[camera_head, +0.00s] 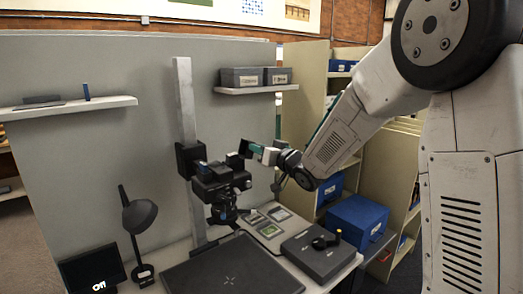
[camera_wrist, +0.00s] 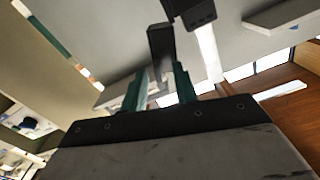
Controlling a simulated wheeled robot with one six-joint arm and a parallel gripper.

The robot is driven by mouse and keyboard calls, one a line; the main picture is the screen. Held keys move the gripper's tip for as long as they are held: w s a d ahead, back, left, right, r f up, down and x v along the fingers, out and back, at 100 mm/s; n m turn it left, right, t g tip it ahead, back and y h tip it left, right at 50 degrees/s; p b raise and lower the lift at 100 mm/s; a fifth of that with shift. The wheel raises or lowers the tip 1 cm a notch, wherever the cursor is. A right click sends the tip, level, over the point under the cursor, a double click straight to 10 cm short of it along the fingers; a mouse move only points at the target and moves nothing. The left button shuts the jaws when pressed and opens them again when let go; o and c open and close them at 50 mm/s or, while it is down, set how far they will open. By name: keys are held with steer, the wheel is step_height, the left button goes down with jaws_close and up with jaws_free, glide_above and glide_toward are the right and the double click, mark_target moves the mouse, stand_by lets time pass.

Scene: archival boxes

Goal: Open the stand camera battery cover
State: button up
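The stand camera (camera_head: 218,182) is a black body with its lens pointing down, mounted on a pale upright column (camera_head: 185,105). My gripper (camera_head: 254,150) is just right of and above the camera body, reaching in from the right. A small dark block (camera_head: 245,148) shows at its fingertips. In the wrist view, my two teal fingers (camera_wrist: 160,82) stand apart, with the dark block (camera_wrist: 160,45) at their tips. I cannot tell whether they grip it or whether it is the battery cover. The column also shows in the wrist view (camera_wrist: 208,52).
Below the camera is a dark copy board (camera_head: 230,268). A grey box (camera_head: 318,258), small cards (camera_head: 270,229), a black lamp (camera_head: 139,215) and a small screen (camera_head: 93,272) are on the table. A wall shelf (camera_head: 250,89) holds two grey boxes. Shelving with blue boxes stands right.

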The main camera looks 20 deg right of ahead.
steer(key=v, duration=0.7)
steer(key=shift+s+d, duration=0.15)
steer(key=shift+s, duration=0.25)
steer(key=d+f+g+h, duration=0.3)
steer(key=d+f+h, duration=0.1)
steer(key=f, duration=0.3)
steer(key=s+d+f+m+g+h, duration=0.1)
steer(key=s+d+f+g+h, duration=0.15)
steer(key=s, duration=0.25)
steer(key=s+d+f+m+g+h, duration=0.1)
steer(key=s+d+g+h, duration=0.1)
steer(key=s+g, duration=0.15)
steer(key=s+a+r+g, duration=0.2)
steer(key=s, duration=0.8)
steer(key=s+a+r+g+y, duration=0.1)
steer(key=s+a+r+g, duration=0.1)
steer(key=s, duration=0.8)
steer(key=s+a+r+g+y, duration=0.1)
steer(key=s+a, duration=0.3)
steer(key=s, duration=0.6)
steer(key=shift+s+a+r+n+g, duration=0.2)
steer(key=shift+s+r+n+g, duration=0.2)
steer(key=shift+r+g, duration=0.25)
